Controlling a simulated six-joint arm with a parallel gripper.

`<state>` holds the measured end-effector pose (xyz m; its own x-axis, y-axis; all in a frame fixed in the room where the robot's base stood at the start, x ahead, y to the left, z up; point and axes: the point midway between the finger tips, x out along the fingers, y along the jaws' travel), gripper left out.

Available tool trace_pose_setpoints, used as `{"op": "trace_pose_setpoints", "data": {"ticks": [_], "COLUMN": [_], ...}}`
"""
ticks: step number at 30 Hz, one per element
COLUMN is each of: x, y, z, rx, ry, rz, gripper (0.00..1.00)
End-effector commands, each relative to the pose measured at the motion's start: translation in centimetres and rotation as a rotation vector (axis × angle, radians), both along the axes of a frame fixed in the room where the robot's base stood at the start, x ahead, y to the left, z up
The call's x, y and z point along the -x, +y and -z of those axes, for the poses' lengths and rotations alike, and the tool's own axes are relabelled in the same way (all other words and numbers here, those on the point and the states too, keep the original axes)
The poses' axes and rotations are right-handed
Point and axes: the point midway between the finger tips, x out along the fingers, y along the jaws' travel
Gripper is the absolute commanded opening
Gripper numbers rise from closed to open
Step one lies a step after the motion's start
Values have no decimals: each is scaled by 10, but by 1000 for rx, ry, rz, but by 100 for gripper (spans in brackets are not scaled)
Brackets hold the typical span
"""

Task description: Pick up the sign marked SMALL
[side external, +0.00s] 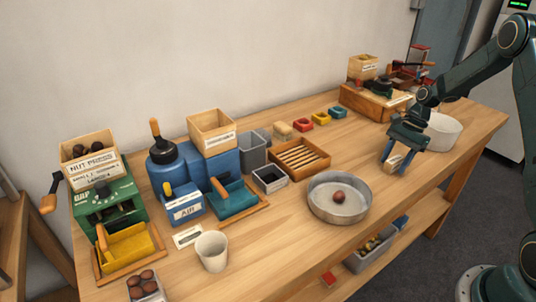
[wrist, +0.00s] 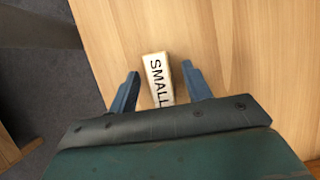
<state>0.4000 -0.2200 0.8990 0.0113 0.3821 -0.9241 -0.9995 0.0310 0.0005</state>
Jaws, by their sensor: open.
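The SMALL sign (wrist: 155,68) is a pale wooden block with black lettering on its face. In the wrist view it lies between my two fingers, with its lower end hidden by the gripper body. In the side view the sign (side external: 394,162) shows at the fingertips, near the table's front edge. My gripper (wrist: 159,72) is open, pointing down, with a finger on either side of the sign. A gap shows between the sign and each finger. In the side view my gripper (side external: 394,164) is low over the table.
A white bowl (side external: 443,132) stands just behind and right of my gripper. A round metal pan (side external: 325,208) holding a chestnut is to the left. A slatted wooden tray (side external: 318,154) and small coloured boxes (side external: 303,125) stand further back. Bare tabletop (side external: 350,150) lies between them.

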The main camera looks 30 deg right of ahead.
Motion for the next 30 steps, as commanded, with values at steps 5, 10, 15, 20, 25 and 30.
{"op": "trace_pose_setpoints", "data": {"ticks": [5,10,15,20,25,30], "x": [0,0,0,0,-1,-1], "y": [0,0,0,0,0,0], "z": [0,0,0,-3,-13,-34], "rx": [0,0,0,0,1,2], "ry": [0,0,0,-1,-3,-3], "rz": [0,0,0,0,0,-1], "gripper": [22,2,1,1,1,1]}}
